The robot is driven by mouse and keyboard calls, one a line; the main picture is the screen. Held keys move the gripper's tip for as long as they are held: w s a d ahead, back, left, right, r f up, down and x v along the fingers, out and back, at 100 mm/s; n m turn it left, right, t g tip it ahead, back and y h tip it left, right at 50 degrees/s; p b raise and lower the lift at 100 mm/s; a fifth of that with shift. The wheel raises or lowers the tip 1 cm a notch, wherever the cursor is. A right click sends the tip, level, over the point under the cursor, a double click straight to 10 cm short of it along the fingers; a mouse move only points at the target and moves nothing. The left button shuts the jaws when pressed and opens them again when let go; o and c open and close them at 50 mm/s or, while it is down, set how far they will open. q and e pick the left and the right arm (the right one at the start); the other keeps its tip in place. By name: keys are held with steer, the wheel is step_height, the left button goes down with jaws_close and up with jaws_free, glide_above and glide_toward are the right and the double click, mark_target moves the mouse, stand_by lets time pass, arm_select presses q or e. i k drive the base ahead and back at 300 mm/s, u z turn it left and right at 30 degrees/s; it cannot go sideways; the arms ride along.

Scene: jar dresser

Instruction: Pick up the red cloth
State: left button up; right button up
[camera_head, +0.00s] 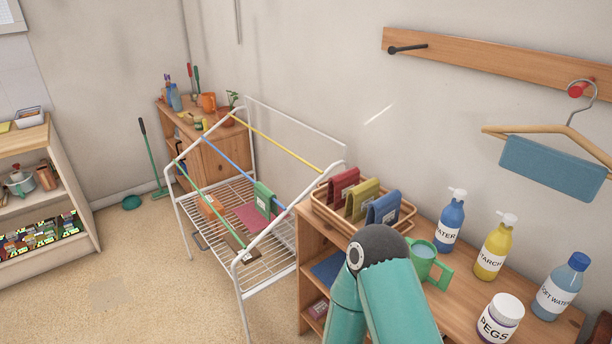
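A red cloth (343,184) stands folded at the left end of a wooden basket (405,222) on the dresser (455,292). A yellow cloth (362,199) and a blue cloth (383,208) stand beside it in the same basket. A pinkish-red flat piece (249,217) lies on the lower wire shelf of the white drying rack (240,271). One of my teal arms rises from the bottom, its grey joint in front of the dresser's near edge.
Bottles marked WATER (450,223) and STARCH (494,248), a green mug (426,262), a PEGS jar (500,318) and another bottle (560,287) crowd the dresser top. A hanger (545,130) with a blue cloth hangs above.

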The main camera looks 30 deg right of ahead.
mark_target(339, 185)
steer(key=z, duration=0.1)
steer(key=i, duration=0.9)
steer(key=z, duration=0.65)
